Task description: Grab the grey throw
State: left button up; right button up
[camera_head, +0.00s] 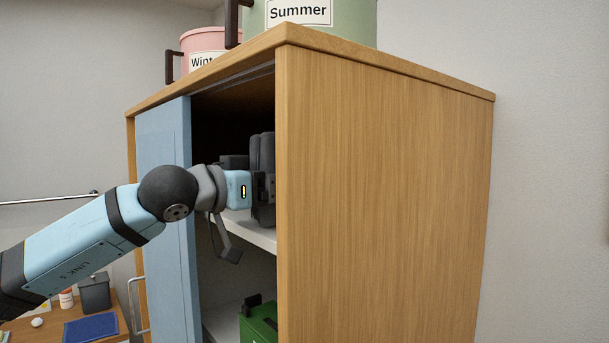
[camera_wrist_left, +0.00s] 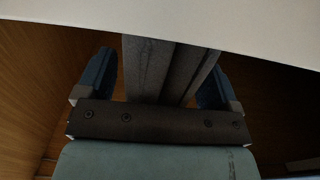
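The grey throw (camera_head: 262,152) is folded and stands upright on the cabinet's upper shelf, just inside the opening by the right wall. My left gripper (camera_head: 263,187) reaches into the opening at the throw; its fingers are partly hidden in the head view. In the left wrist view, the throw (camera_wrist_left: 155,70) lies between the two blue fingers of my left gripper (camera_wrist_left: 158,72). The fingers are wide apart, with a narrow dark gap at the left side of the throw. My right gripper is not in view.
The wooden cabinet (camera_head: 385,190) has a blue door (camera_head: 165,230) left of the opening, near my left arm. A green box (camera_head: 262,325) stands on the lower shelf. A pink pot (camera_head: 203,40) and a green pot (camera_head: 345,30) stand on top. A desk is at lower left.

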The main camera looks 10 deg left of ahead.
pick_arm(q)
jog(key=c, duration=1.4)
jog(key=shift+w+r, duration=0.1)
jog(key=shift+r, duration=0.1)
